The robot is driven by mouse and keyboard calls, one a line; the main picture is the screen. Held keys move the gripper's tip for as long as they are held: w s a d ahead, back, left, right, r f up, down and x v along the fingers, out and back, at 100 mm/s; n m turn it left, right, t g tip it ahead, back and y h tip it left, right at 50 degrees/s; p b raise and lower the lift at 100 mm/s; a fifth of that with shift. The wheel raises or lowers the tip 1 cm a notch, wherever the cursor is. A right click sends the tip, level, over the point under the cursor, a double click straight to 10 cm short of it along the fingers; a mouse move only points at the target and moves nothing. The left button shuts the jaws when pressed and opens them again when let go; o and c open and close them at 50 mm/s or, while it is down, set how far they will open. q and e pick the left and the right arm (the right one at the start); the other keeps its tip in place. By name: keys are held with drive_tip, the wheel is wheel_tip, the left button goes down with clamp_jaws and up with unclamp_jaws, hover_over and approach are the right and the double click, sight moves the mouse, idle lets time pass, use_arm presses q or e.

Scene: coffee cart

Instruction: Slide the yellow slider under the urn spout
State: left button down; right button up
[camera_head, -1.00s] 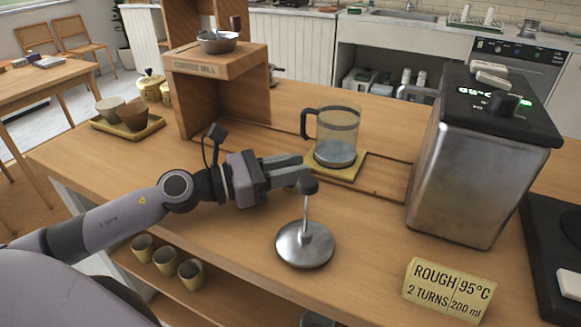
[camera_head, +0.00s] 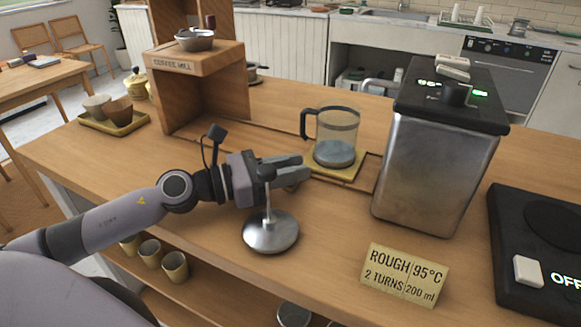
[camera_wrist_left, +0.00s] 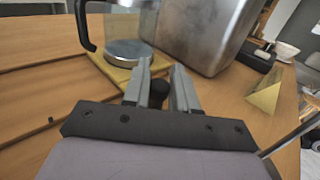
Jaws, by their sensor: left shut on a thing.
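The yellow slider (camera_head: 345,174) is a flat square plate in a wooden track, with a glass carafe (camera_head: 336,138) upright on it. The slider (camera_wrist_left: 112,69) and carafe (camera_wrist_left: 128,35) also show in the left wrist view. My left gripper (camera_head: 303,168) is at the slider's near left side, its fingers closed around a dark round knob (camera_wrist_left: 158,91). The steel urn (camera_head: 436,155) stands to the right of the slider, a short gap from the carafe. My right gripper is not in view.
A silver domed tool (camera_head: 270,233) with an upright stem stands just in front of my left gripper. A yellow sign (camera_head: 405,275) stands in front of the urn. The coffee mill stand (camera_head: 195,85) is at the back left.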

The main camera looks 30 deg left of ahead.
use_arm(q)
drive_tip(key=c, duration=1)
unclamp_jaws()
drive_tip(key=shift+c, duration=0.2)
drive_tip(key=shift+f+b+v, duration=0.2)
drive_tip(key=shift+b+v, duration=0.5)
drive_tip(key=shift+v, duration=0.35)
drive_tip(key=shift+b+v, duration=0.45)
drive_tip(key=shift+v, duration=0.7)
drive_tip(key=shift+b+v, duration=0.3)
drive_tip(key=shift+v, duration=1.1)
drive_tip(key=shift+o, duration=0.3)
drive_tip(key=shift+r, duration=0.2)
